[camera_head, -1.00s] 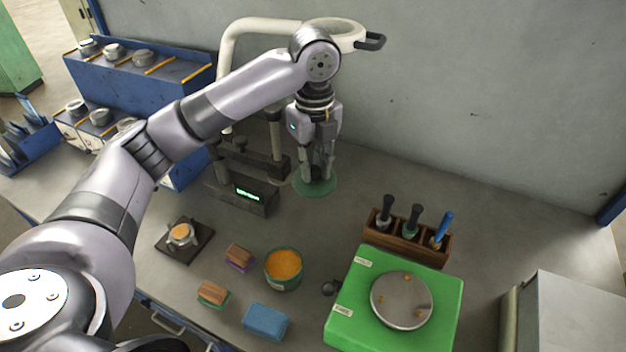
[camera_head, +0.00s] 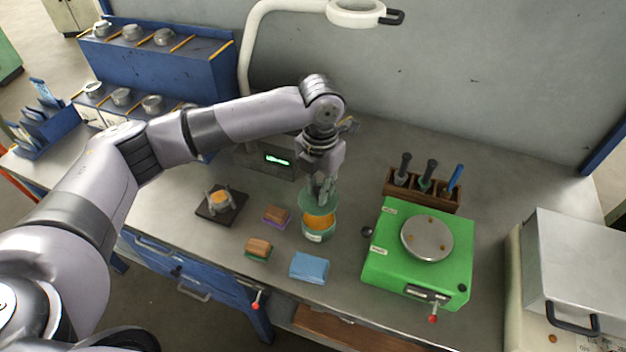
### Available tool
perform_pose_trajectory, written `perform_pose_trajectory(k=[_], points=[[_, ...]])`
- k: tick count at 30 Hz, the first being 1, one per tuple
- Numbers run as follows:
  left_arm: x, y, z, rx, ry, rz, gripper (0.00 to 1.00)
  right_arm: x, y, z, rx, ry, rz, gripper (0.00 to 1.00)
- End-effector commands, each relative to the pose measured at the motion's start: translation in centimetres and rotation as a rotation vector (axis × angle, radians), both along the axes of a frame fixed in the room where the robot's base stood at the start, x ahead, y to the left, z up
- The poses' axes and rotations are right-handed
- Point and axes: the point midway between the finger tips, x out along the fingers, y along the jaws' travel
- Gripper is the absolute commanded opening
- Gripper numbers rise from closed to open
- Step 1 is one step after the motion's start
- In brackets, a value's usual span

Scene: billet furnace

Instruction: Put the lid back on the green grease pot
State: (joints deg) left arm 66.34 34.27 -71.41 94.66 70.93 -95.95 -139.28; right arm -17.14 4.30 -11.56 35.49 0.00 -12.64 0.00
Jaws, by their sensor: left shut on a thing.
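The green grease pot (camera_head: 314,236) stands on the workbench in the middle of the head view, with orange grease showing at its front. My left gripper (camera_head: 322,196) points down over the back of the pot. It is shut on the green lid (camera_head: 306,203), a thin round disc. The lid covers the rear part of the pot's mouth in the view; it appears to be held above the rim, and I cannot tell if it touches. My right gripper is not in view.
Brushes (camera_head: 277,215) and a blue cloth (camera_head: 309,267) lie close left and in front of the pot. A green hotplate-like unit (camera_head: 385,262) stands right, a wooden tool rack (camera_head: 420,196) behind it. A lamp arm (camera_head: 246,60) rises at the back.

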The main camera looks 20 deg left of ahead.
Motion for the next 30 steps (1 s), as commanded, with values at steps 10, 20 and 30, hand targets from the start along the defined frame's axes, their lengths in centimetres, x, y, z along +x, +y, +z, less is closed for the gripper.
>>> perform_pose_trajectory(k=[10,20,30], points=[[0.0,0.0,-2.4,0.0,-0.001,0.002,0.0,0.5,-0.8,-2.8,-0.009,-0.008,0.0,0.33],[0.0,0.0,-4.8,0.0,0.001,0.003,0.0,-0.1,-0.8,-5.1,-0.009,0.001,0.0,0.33],[0.0,0.0,-6.2,0.0,0.0,0.004,0.0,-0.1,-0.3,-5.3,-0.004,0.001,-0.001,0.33]])
